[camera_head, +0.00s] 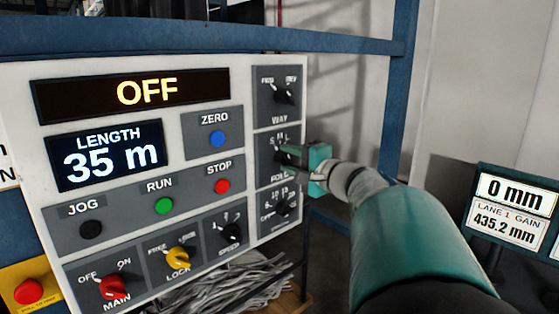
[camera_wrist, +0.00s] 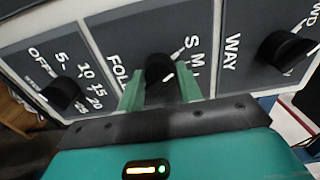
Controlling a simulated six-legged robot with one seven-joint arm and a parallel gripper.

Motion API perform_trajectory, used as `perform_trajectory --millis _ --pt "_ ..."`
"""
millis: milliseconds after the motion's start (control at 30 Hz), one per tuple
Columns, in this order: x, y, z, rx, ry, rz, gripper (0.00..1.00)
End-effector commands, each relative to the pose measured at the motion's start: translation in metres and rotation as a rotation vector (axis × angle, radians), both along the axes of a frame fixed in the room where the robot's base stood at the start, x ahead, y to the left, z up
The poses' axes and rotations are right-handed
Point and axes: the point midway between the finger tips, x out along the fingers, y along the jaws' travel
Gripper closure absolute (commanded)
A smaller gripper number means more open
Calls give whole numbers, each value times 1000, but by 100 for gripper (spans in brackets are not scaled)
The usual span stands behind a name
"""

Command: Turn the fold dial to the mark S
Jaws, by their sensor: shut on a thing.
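The fold dial (camera_wrist: 158,68) is a black knob on a grey plate lettered FOLD, with marks S, M and L (camera_wrist: 193,55) beside it. My gripper (camera_wrist: 160,88) has its green fingers on either side of this knob and is shut on it. A white line shows at the knob's lower right in the wrist view, towards the L side; the exact setting is hard to read. In the head view the fold dial (camera_head: 279,157) sits in the right column, partly hidden by my gripper (camera_head: 292,157).
The WAY dial (camera_head: 284,93) is just above, and another dial (camera_head: 281,208) just below, both close to my gripper. The display (camera_head: 146,91) reads OFF; the length display (camera_head: 110,155) reads 35 m. A blue frame post (camera_head: 398,90) stands right of the panel.

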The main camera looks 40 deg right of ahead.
Motion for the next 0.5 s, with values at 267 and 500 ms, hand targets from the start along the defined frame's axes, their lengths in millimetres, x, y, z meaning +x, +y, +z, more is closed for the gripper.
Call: perform_trajectory --millis 267,500 --pt "0 0 0 -1 0 0 88" --pt "0 0 0 0 0 0 43"
